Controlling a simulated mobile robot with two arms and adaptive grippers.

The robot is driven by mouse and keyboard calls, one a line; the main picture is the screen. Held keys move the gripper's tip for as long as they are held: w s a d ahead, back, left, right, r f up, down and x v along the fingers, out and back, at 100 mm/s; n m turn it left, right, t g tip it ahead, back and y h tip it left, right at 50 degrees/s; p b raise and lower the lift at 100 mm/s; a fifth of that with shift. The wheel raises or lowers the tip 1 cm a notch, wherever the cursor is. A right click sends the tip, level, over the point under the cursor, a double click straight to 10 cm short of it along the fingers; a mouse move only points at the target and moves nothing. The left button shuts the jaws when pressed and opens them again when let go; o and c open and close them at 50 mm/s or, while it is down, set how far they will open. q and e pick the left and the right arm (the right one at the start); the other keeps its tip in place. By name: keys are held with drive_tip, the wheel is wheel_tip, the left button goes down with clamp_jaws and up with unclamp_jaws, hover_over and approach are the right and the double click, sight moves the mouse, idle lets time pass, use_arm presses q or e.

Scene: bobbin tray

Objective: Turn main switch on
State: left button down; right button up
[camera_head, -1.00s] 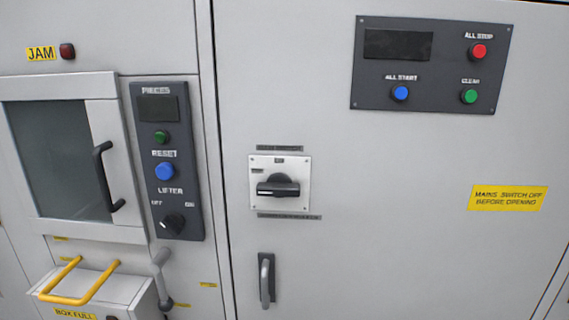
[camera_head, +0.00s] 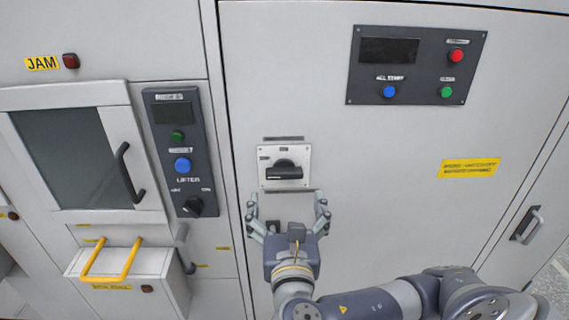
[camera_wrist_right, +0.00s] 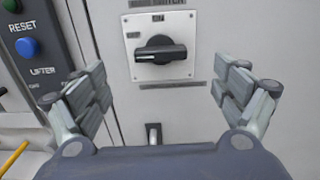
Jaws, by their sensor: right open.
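The main switch (camera_head: 284,170) is a black rotary handle on a square pale plate, set on the grey cabinet door. Its handle lies horizontal. My right gripper (camera_head: 288,200) is open just below the switch plate, with its fingers spread to either side. In the right wrist view the switch (camera_wrist_right: 160,50) stands ahead, centred between the open fingers (camera_wrist_right: 160,85) and beyond their tips. Nothing is between the fingers, and I see no contact with the handle. My left gripper is not in view.
A dark panel (camera_head: 415,108) with blue, red and green buttons is up to the right. A lifter panel (camera_head: 187,207), a windowed door (camera_head: 137,125) and a box with a yellow handle (camera_head: 150,262) are at left. A yellow label (camera_head: 469,167) is at right.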

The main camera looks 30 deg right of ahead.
sight(285, 175)
drive_tip(key=b+x, duration=0.4)
drive_tip(key=x, duration=0.1)
drive_tip(key=shift+s+d+f, duration=0.1)
drive_tip(key=shift+f, duration=0.1)
drive_tip(key=x, duration=0.3)
drive_tip(key=p+x, duration=0.1)
drive_tip(key=shift+r, duration=0.3)
drive_tip(key=shift+x, duration=0.95)
drive_tip(key=shift+c, duration=0.2)
drive_tip(key=c, duration=1)
